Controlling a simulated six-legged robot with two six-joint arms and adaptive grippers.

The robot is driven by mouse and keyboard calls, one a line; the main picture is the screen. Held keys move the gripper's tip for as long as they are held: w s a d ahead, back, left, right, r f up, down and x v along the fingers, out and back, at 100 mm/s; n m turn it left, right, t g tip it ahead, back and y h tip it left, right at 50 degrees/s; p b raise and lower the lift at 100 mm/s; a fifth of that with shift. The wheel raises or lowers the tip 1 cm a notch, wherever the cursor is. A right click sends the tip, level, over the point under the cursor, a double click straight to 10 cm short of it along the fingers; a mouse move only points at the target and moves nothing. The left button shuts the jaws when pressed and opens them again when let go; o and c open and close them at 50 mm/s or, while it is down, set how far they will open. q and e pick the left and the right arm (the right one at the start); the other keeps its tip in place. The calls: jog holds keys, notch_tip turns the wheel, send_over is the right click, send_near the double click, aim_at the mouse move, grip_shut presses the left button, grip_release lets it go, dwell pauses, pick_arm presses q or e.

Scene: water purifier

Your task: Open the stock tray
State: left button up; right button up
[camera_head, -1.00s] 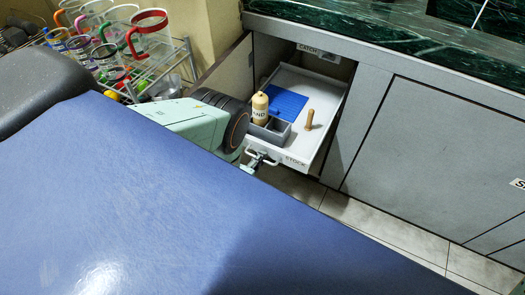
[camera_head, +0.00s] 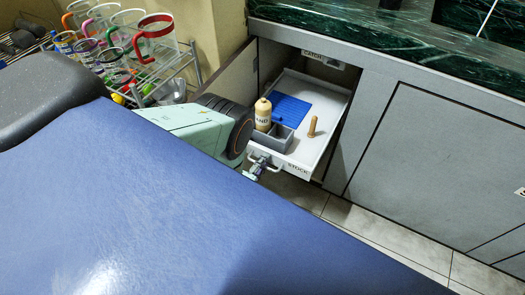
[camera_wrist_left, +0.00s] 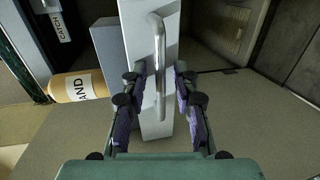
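The stock tray (camera_head: 318,87) is a light grey tray labelled STOCK, drawn out of the open cabinet under the counter. Its handle (camera_wrist_left: 161,65) is a silver bar on the tray front (camera_wrist_left: 142,40). My left gripper (camera_head: 256,170) is at this handle. In the left wrist view the left gripper (camera_wrist_left: 162,98) has its purple-padded fingers apart, one on each side of the handle, with visible gaps. My right gripper is not in view.
In the tray are a tan bottle marked SAND (camera_head: 262,113), a grey box (camera_head: 280,137), a blue mat (camera_head: 291,110) and a wooden peg (camera_head: 312,126). A CATCH label (camera_head: 313,55) is above. A cup rack (camera_head: 185,62) stands left. Tiled floor (camera_head: 370,228) lies in front.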

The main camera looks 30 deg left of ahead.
pick_arm(q)
jog(key=s+r, duration=0.2)
jog(key=s, duration=0.9)
jog(key=shift+s+d+r, duration=0.2)
jog(key=shift+s+d, duration=0.15)
jog(key=shift+s, duration=0.05)
